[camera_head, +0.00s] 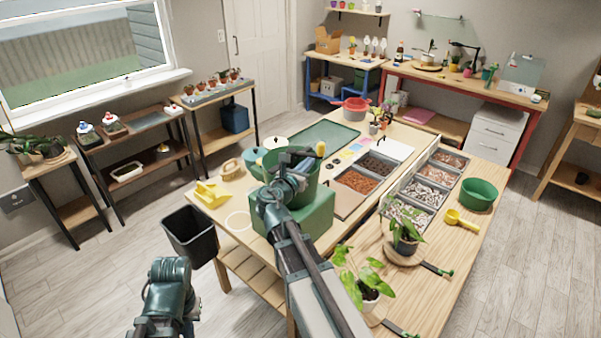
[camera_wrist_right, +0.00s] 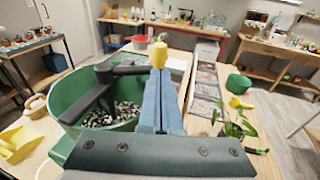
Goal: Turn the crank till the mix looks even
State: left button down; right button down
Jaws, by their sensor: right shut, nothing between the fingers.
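The mixer is a green tub (camera_wrist_right: 70,95) on a green box base (camera_head: 308,222). Its dark crank arm (camera_wrist_right: 125,71) crosses the top and ends near a yellow knob (camera_head: 320,149). The knob also shows in the right wrist view (camera_wrist_right: 158,54), just past the fingertips. My right gripper (camera_wrist_right: 160,108) is shut and empty beside the knob; whether it touches the knob is unclear. The mix (camera_wrist_right: 122,116) shows as separate dark and white bits. In the head view my right arm hides part of the tub. My left arm shows at the lower left, its gripper out of view.
Trays of soil and stones (camera_head: 408,214) fill the table to the right. A green bowl (camera_head: 478,194), a yellow scoop (camera_head: 462,219) and potted plants (camera_head: 368,285) stand near the right and front edges. A yellow dustpan (camera_head: 211,194) lies left, above a black bin (camera_head: 190,237).

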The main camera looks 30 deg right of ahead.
aim_at(320, 151)
pick_arm(q)
jog(key=shift+f, duration=0.25)
pick_arm(e)
jog(key=shift+x, duration=2.8)
